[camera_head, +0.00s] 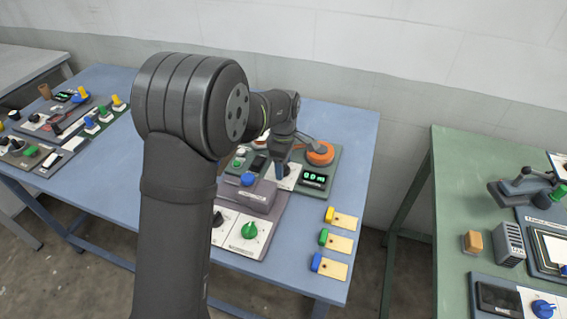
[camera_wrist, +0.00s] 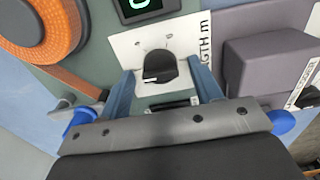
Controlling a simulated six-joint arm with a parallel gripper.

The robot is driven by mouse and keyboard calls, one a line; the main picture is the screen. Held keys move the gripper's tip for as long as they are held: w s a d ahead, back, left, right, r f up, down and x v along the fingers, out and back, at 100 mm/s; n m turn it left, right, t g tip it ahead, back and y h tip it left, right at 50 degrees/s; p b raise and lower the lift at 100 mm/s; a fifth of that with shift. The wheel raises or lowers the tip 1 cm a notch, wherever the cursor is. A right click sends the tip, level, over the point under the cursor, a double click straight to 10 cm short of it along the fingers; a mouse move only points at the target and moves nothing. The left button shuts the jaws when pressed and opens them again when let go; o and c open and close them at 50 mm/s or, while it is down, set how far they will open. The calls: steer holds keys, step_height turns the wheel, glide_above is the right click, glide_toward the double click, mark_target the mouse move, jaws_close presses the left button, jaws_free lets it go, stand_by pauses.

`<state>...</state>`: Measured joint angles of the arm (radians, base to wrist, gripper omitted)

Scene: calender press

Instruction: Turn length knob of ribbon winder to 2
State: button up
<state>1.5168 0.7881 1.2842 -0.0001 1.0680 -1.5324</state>
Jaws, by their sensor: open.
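The length knob (camera_wrist: 160,68) is black and sits on a white plate (camera_wrist: 126,48) with the printed word ending "GTH m" in the wrist view. My gripper (camera_wrist: 163,70) is open, with one blue-grey finger on each side of the knob; I cannot tell whether they touch it. The number the knob points to is not readable. In the head view my gripper (camera_head: 283,166) is over the ribbon winder (camera_head: 334,160), and it hides the knob. The winder has an orange ribbon roll (camera_head: 320,153) and a display (camera_head: 314,178) with green digits.
A grey-purple box with a blue button (camera_head: 248,179) stands left of the winder in the head view. A green knob (camera_head: 249,230) is in front. Yellow, green and blue switches (camera_head: 337,243) line the blue table's right side. A green table (camera_head: 450,205) stands to the right.

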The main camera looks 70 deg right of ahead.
step_height(320, 180, up, 17)
steer(key=shift+r, duration=0.2)
stand_by(0.3)
stand_by(0.5)
step_height(320, 180, down, 18)
steer(key=shift+r, duration=0.25)
stand_by(0.3)
